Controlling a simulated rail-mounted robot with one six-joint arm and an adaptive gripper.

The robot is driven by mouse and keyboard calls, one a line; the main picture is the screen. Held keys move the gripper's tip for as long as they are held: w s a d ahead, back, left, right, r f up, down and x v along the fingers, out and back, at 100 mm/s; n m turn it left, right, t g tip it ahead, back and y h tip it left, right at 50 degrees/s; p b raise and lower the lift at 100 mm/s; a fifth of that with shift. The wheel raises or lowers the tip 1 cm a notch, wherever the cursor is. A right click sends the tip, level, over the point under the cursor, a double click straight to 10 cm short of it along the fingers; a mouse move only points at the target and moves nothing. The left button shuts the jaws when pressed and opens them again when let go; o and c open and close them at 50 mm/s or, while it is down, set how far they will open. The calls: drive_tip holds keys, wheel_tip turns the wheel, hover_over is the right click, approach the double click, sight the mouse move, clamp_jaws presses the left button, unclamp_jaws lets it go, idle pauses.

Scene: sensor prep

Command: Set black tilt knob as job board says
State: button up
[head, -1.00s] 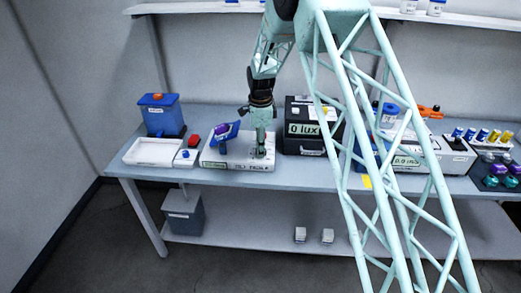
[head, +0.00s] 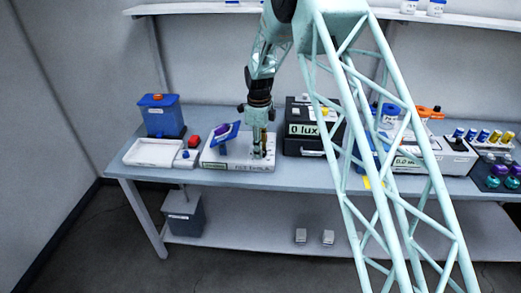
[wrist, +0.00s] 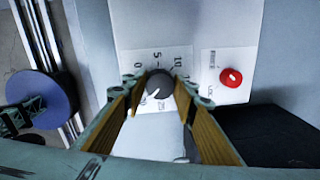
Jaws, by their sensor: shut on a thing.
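The black tilt knob (wrist: 159,85) shows in the wrist view on a white panel with a scale marked 0, 5 and 10. Its white pointer line points to the lower left, on the 0 side. My gripper (wrist: 160,92) is shut on the knob, one finger on each side. In the head view my gripper (head: 263,153) points straight down at the right part of the white tilt unit (head: 240,165). A blue tilted plate (head: 225,134) stands at the unit's left. I cannot make out a job board.
A red knob (wrist: 230,77) with a lock label sits right of the black knob. A black box (head: 304,146) with a "0 lux" display stands close on the right. A white tray (head: 153,152) and blue container (head: 160,115) stand left.

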drive_tip(key=o, duration=0.8)
drive_tip(key=shift+o, duration=0.2)
wheel_tip(320, 180, up, 12)
drive_tip(key=shift+s, duration=0.4)
drive_tip(key=shift+a, duration=0.1)
idle(0.4)
